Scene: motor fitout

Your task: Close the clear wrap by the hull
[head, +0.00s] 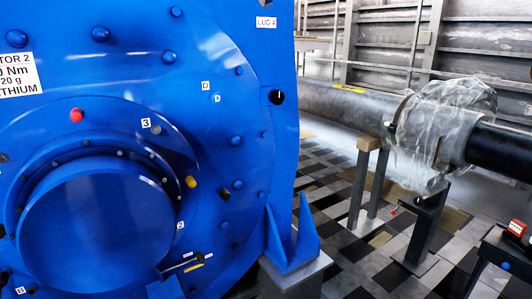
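The clear wrap (423,145) is a crumpled, translucent sheet around the dark pipe at the right of the head view. Its upper part bulges above the pipe and its lower part hangs down in front of a support post. Dark curved edges show within it, and I cannot tell whether it is open or closed. The hull is not something I can pick out with certainty; ribbed grey wall panels (450,35) stand behind the pipe. Neither of my grippers shows in this view.
A large blue motor housing (250,130) fills the left side. The dark pipe (335,108) rests on grey posts (425,230). Patterned floor (340,270) lies open between housing and posts.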

